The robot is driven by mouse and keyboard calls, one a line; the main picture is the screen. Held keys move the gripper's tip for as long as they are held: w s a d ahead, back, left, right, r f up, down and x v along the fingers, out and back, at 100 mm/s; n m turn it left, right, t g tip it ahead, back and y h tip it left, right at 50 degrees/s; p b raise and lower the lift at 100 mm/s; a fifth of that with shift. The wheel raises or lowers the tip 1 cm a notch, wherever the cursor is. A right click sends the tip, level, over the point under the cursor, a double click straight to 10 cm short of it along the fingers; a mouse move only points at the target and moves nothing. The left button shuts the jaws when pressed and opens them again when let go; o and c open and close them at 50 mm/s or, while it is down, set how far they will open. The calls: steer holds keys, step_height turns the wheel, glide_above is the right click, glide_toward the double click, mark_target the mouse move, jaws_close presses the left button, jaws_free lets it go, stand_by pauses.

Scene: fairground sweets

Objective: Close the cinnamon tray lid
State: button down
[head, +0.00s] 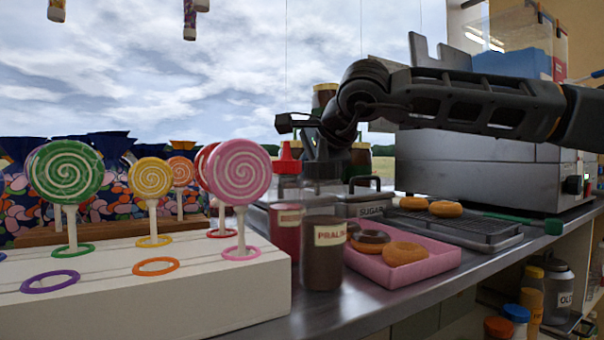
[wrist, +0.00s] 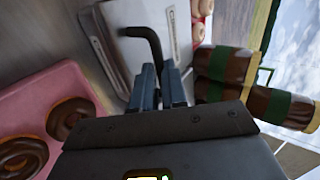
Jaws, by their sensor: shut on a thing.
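My gripper (wrist: 166,88) is shut on the dark bent handle (wrist: 150,38) of the cinnamon tray lid (wrist: 124,50) in the wrist view. The lid is a pale metal panel, and the cinnamon label (wrist: 172,28) shows beside the handle. I cannot tell how far the lid is open. In the head view, my gripper (head: 321,172) points down behind the cups, and the handle and fingertips are hidden there. The sugar tray (head: 368,208), with its own dark handle, stands just to the right of my gripper.
A praline cup (head: 322,270) and a red cup (head: 286,235) stand in front. A pink tray (head: 400,278) holds doughnuts. Striped jars (wrist: 225,75) stand close beside my gripper. A lollipop stand (head: 180,310) fills the left; a wire rack (head: 470,232) lies right.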

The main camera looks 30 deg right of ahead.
steer(key=c, duration=1.2)
jaws_free()
steer(key=shift+o, duration=0.2)
steer(key=p+v, duration=0.2)
steer(key=v, duration=0.6)
